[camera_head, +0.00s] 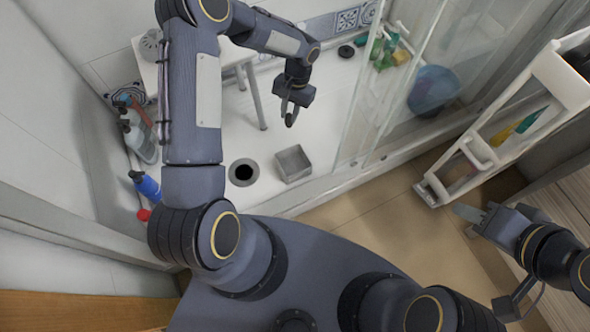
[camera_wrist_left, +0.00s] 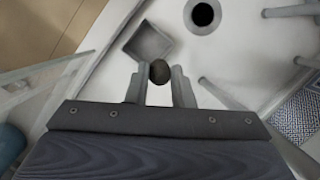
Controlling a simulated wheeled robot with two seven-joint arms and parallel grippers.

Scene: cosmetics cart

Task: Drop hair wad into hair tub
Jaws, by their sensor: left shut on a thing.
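The hair wad (camera_wrist_left: 159,71) is a small dark, roundish clump held between the fingertips of my left gripper (camera_wrist_left: 158,80) in the left wrist view. In the head view, my left gripper (camera_head: 290,108) hangs over the white shower floor, with the dark wad (camera_head: 291,119) at its tips. The hair tub (camera_head: 293,163), a grey square open box, stands on the floor below it in the picture, beside the round drain hole. The tub (camera_wrist_left: 147,42) also shows just beyond the wad in the left wrist view. My right gripper (camera_head: 470,214) is at the right; its finger gap is unclear.
The dark drain hole (camera_head: 243,172) lies left of the tub. A white stool (camera_head: 262,110) stands behind. Bottles, including a blue one (camera_head: 147,186), line the left wall. A glass screen (camera_head: 395,80) and a white cart (camera_head: 505,135) are to the right.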

